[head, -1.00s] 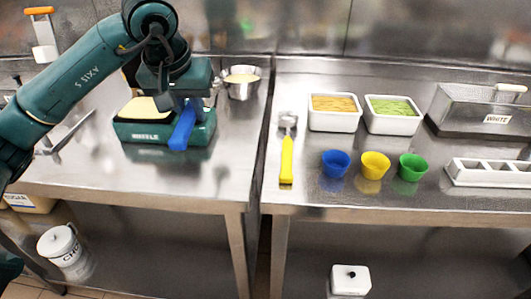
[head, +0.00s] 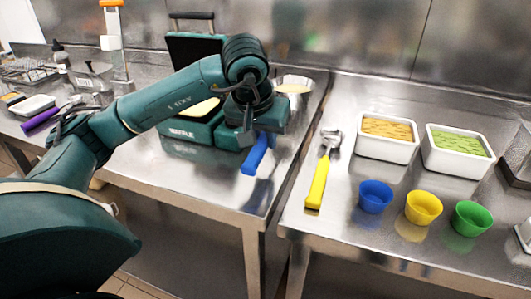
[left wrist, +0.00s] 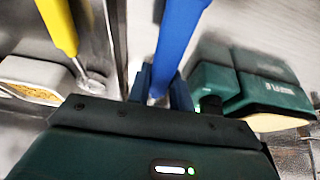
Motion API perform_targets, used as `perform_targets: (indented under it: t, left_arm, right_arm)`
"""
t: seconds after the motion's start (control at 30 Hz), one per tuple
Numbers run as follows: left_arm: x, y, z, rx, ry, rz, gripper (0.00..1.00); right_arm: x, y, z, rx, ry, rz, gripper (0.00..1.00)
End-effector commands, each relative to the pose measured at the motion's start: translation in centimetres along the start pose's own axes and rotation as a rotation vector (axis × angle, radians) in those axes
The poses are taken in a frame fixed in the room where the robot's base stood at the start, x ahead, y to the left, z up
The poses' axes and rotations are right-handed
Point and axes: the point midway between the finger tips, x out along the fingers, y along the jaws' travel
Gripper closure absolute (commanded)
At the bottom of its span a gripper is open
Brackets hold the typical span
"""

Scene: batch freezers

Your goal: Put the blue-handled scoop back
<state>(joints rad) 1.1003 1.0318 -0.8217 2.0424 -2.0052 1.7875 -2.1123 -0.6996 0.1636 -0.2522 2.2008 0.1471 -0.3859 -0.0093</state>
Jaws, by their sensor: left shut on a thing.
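My left gripper (head: 250,128) is shut on the blue-handled scoop (head: 257,155) and holds it above the left steel table, at the right side of the waffle maker. The blue handle points toward the front edge. In the left wrist view the handle (left wrist: 180,35) rises from between the fingers (left wrist: 160,88); the scoop's head is hidden by the gripper. A yellow-handled scoop (head: 318,182) lies on the right table near its left edge. My right gripper is not in view.
The waffle maker (head: 182,132) stands open behind my arm. A metal bowl (head: 296,84) is behind the gripper. On the right table are white trays (head: 385,148) and blue (head: 375,195), yellow (head: 423,207) and green cups (head: 472,217). A gap separates the tables.

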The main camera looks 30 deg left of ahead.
Motion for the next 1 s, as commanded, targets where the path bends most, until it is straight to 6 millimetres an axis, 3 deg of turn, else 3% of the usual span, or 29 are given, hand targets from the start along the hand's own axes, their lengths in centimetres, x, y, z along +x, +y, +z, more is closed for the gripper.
perform_targets:
  t: [0.3,0.67,0.7,0.93,1.0]
  left_arm:
    - [3.4,0.0,1.5,0.0,-0.002,-0.001,1.0]
    - [3.9,0.0,1.6,0.0,0.0,0.0,1.0]
    - [3.8,0.0,1.6,0.0,0.0,0.0,0.77]
    - [3.8,0.0,1.6,0.0,-0.001,0.0,0.58]
    - [3.8,0.0,1.6,0.0,-0.001,0.0,0.57]
  right_arm:
    - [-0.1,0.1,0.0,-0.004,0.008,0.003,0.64]
    - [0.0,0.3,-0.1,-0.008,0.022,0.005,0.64]
    - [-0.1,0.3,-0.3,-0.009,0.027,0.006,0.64]
    - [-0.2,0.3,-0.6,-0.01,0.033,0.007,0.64]
    - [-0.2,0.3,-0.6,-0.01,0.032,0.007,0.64]
